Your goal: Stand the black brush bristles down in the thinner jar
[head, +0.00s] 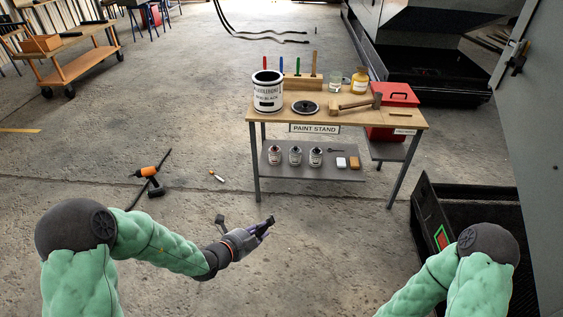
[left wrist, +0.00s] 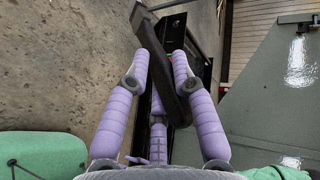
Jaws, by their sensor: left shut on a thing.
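My left gripper (head: 262,228) is shut on a long dark object that looks like the black brush (head: 268,221), low over the floor in front of the paint stand. In the left wrist view the black brush (left wrist: 165,70) lies slanted between the purple fingers, with a wider end at the top left; I cannot tell which end has bristles. A clear glass jar (head: 334,86), likely the thinner jar, stands on the stand's tabletop right of the brush rack. My right arm shows at the lower right, but its gripper is out of view.
The paint stand's top (head: 400,115) also holds a paint can (head: 268,98), a lid (head: 305,106), a brush rack (head: 300,84), an amber bottle (head: 360,82), a mallet (head: 358,103) and a red box (head: 398,96). A drill (head: 148,178) lies on the floor.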

